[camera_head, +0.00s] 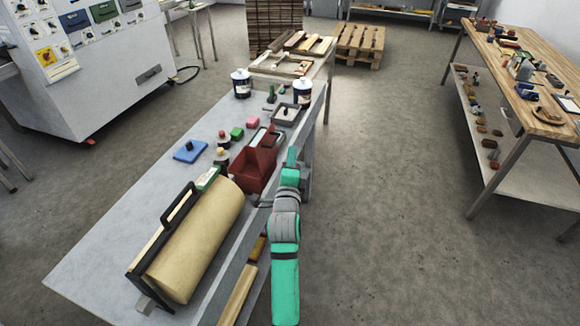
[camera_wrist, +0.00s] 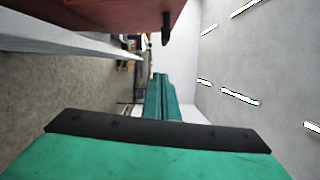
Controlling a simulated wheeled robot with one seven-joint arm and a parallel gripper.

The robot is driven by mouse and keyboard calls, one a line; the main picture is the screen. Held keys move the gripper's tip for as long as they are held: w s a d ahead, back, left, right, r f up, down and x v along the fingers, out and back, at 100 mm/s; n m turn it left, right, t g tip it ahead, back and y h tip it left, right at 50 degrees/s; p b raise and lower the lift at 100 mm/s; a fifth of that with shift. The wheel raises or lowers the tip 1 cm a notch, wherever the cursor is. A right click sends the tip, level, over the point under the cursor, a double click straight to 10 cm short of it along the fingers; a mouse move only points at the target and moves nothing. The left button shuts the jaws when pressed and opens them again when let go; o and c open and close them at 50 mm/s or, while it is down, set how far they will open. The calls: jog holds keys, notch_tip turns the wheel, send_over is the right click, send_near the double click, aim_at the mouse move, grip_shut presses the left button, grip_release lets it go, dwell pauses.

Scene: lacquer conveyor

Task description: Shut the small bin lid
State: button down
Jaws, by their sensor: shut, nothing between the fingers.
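The small dark red bin (camera_head: 250,180) stands near the right edge of the grey workbench. Its lid (camera_head: 264,148) appears raised and tilted up at the bin's far right side, so the bin looks open at the top. My gripper (camera_head: 292,156) is shut and empty, just right of the bin, beyond the bench edge. Whether it touches the lid cannot be told. In the wrist view a red surface (camera_wrist: 110,12) of the bin or lid fills the top, with a small dark peg (camera_wrist: 166,30) hanging from it. My green gripper with its black strip fills the bottom.
A large tan roll (camera_head: 195,240) in a dark frame lies on the workbench (camera_head: 110,235), nearer me. Clear floor (camera_head: 390,190) lies right of the bench.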

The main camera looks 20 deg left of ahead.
jog(key=shift+w+a+r, duration=0.1)
jog(key=shift+w+a, duration=0.15)
jog(key=shift+a, duration=0.45)
jog(key=shift+w+a+r, duration=0.1)
jog(key=shift+w+a, duration=0.1)
jog(key=shift+a, duration=0.55)
jog(key=shift+w+a+r, duration=0.1)
jog(key=shift+w+a, duration=0.15)
jog(key=shift+a, duration=0.45)
jog(key=shift+a, duration=0.1)
